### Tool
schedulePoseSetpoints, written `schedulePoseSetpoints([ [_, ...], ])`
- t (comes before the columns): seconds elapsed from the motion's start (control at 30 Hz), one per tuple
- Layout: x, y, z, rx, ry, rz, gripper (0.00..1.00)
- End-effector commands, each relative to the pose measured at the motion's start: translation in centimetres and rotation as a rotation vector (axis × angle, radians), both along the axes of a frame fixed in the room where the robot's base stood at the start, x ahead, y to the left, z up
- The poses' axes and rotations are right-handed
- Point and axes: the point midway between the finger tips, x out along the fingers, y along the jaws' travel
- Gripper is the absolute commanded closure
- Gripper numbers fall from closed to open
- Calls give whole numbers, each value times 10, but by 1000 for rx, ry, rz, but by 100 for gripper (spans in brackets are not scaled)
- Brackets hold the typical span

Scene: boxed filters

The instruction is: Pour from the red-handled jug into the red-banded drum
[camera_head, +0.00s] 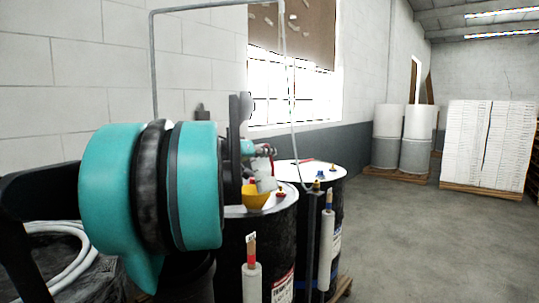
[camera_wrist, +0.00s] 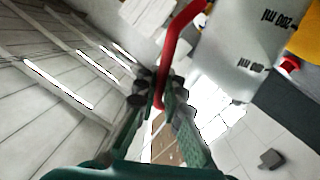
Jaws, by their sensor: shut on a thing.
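My gripper (camera_head: 262,150) is shut on the red handle of the jug (camera_head: 266,183). In the wrist view the red handle (camera_wrist: 178,40) runs between my fingers (camera_wrist: 160,92). The jug's pale grey body (camera_wrist: 235,45) shows dark volume marks, upside down in that view. The jug is held tilted just above a yellow funnel (camera_head: 256,198), which sits on top of the front black drum (camera_head: 232,245). Whether liquid is flowing cannot be seen. A red band shows on the post (camera_head: 251,257) before this drum; I cannot make out a band around the drum itself.
A second black drum (camera_head: 335,205) with a pale lid stands behind to the right. White rolls on posts (camera_head: 326,240) stand before the drums. A hose coil (camera_head: 55,255) lies at the left. Floor on the right is clear up to the wrapped pallet (camera_head: 485,145).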

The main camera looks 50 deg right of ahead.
Motion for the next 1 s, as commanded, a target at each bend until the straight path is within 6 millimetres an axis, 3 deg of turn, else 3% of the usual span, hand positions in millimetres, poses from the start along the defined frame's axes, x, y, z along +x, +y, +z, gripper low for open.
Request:
schedulePoseSetpoints([
  [1.0, 3, -1, 3, 26, 100, -7, 100],
])
